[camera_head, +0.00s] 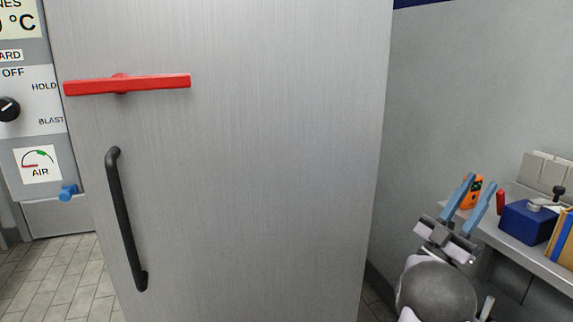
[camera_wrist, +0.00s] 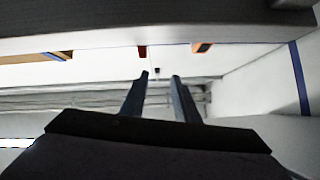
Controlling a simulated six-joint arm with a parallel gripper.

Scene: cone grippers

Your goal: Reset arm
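My gripper (camera_head: 471,190) is at the lower right of the head view, with its two blue fingers pointing up. The fingers are apart with nothing visible between them. It is in front of the shelf at the right and well clear of the large metal door. In the wrist view the two fingers (camera_wrist: 160,82) also stand apart, with a gap between them. My arm shows below the gripper in the head view.
A large metal door (camera_head: 270,150) has a red bar (camera_head: 128,84) and a black handle (camera_head: 124,220). A control panel (camera_head: 28,100) with a blue knob (camera_head: 68,191) is at left. A shelf (camera_head: 535,262) holds an orange device (camera_head: 471,196), a red item (camera_head: 500,201) and a blue box (camera_head: 525,222).

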